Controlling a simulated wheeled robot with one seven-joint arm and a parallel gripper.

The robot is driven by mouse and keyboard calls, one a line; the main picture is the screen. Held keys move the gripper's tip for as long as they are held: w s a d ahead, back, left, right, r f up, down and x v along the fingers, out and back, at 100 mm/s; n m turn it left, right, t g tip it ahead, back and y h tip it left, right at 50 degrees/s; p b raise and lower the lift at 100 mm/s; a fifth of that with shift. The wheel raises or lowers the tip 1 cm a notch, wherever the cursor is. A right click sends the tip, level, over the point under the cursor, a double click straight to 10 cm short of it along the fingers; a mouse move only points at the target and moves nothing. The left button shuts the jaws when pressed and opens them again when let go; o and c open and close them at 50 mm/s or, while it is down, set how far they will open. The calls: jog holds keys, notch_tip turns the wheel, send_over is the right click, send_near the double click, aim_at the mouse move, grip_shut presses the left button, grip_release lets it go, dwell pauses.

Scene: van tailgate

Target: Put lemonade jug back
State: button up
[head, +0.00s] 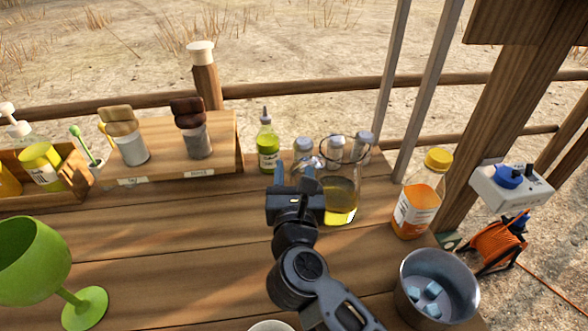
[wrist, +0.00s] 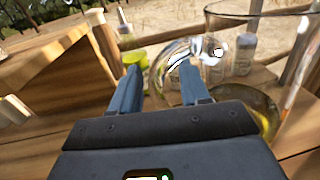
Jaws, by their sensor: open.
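The lemonade jug (head: 341,205) is clear glass with a little yellow liquid in the bottom. It stands upright on the wooden tailgate table, right of my gripper (head: 294,176) in the head view. In the wrist view the jug (wrist: 268,105) fills the right side. Its looped glass handle reaches left to my open gripper (wrist: 160,88), between or just beyond the fingers; I cannot tell which. The gripper's two blue-grey fingers are apart and not closed on the handle. My arm hides part of the table in front of the jug.
A green squeeze bottle (head: 267,143) and several small shakers (head: 335,150) stand behind the jug. An orange juice bottle (head: 418,195) and a metal pot (head: 437,285) with blue cubes are to the right. A green goblet (head: 35,262) stands left. The table's middle left is clear.

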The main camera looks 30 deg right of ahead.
jog(key=b+v, duration=0.1)
jog(key=v, duration=1)
jog(key=shift+b, duration=0.3)
jog(key=shift+s, duration=0.15)
jog(key=s+d+r+n+t+y, duration=0.2)
jog(key=s+d+n+t, duration=0.35)
jog(key=s+n, duration=1)
jog(key=s+f+n+g+y, duration=0.2)
jog(key=s+n, duration=0.5)
jog(key=n, duration=0.6)
jog(key=s+f+n+g+y, duration=0.1)
jog(key=s+n+g+y, duration=0.2)
jog(key=n, duration=0.9)
jog(key=s+g, duration=0.2)
jog(key=s, duration=0.2)
jog(key=shift+s+f+n+y, duration=0.2)
jog(key=shift+f+n+y, duration=0.15)
jog(key=shift+f+y, duration=0.05)
